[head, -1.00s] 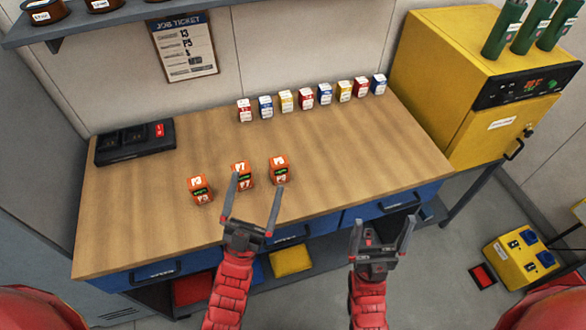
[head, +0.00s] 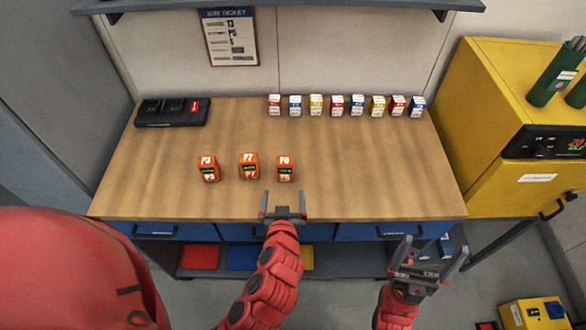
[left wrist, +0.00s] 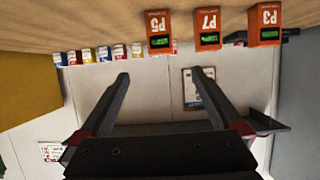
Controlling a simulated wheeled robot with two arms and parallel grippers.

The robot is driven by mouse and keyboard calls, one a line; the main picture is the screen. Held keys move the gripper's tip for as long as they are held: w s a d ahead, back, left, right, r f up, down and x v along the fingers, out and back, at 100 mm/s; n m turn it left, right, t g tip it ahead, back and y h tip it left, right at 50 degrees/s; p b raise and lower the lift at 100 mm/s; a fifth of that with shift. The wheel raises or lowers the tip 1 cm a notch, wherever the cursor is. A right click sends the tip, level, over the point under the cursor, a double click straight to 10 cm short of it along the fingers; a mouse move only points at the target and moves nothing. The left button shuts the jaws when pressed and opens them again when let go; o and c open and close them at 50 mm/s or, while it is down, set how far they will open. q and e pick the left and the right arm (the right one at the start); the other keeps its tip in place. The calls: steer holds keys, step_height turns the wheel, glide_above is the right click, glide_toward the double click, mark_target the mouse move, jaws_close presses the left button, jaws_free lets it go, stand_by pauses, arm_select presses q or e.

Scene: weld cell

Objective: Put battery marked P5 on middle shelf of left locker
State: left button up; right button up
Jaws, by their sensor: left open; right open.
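Three orange batteries stand in a row on the wooden bench: P3 (head: 208,168) at left, P7 (head: 249,166) in the middle and a third (head: 285,168) at right. The third one's mark is small in the head view; in the left wrist view it looks like P5 (left wrist: 158,30), upside down. My left gripper (head: 283,207) is open and empty at the bench's front edge, just in front of the third battery and apart from it. My right gripper (head: 435,250) is open and empty, in front of the bench at right. A grey locker-like side (head: 40,140) shows at far left; no shelves are visible.
A black charger-like tray (head: 172,112) sits at the bench's back left. Several small coloured boxes (head: 337,104) line its back right. A yellow cabinet (head: 500,120) stands at right. A job ticket (head: 230,36) hangs on the wall. The bench (head: 380,170) is clear at right.

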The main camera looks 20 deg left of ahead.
arm_select(q)
steer(key=b, duration=1)
glide_toward(285, 167)
steer(key=x, duration=0.2)
steer(key=f+x, duration=0.1)
steer(key=x, duration=0.2)
steer(key=shift+s+a+r, duration=0.1)
steer(key=shift+s, duration=0.2)
steer(key=shift+w+a, duration=0.25)
steer(key=shift+w, duration=0.95)
steer(key=shift+w+a+p, duration=0.15)
steer(key=shift+w+p, duration=0.3)
steer(key=shift+p, duration=0.05)
steer(key=p+x, duration=0.2)
steer(key=x, duration=0.1)
steer(key=shift+w+f, duration=0.35)
steer(key=shift+w, duration=0.05)
steer(key=shift+w+a+f, duration=0.1)
steer(key=shift+w+f, duration=0.1)
steer(key=shift+f, duration=0.05)
jaws_close()
